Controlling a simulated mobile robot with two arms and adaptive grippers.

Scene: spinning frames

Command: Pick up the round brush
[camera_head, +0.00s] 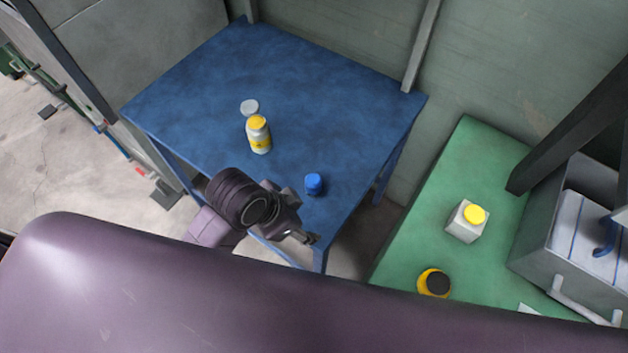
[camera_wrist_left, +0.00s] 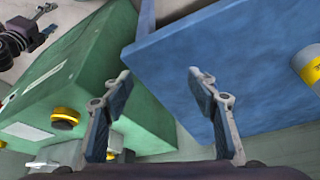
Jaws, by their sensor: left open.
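No thing shows clear bristles, so I cannot tell the round brush for sure. A round yellow thing with a black top (camera_head: 434,283) lies on the green table and may be it. It seems to show in the left wrist view too (camera_wrist_left: 65,118), to the left of the fingers. My left gripper (camera_head: 312,238) is over the near corner of the blue table, left of that yellow and black thing and apart from it. In the left wrist view the fingers (camera_wrist_left: 160,76) are spread, with nothing between them.
The green table (camera_head: 465,160) also holds a white box with a yellow top (camera_head: 466,222) and a grey case (camera_head: 570,230). A gap separates the tables.

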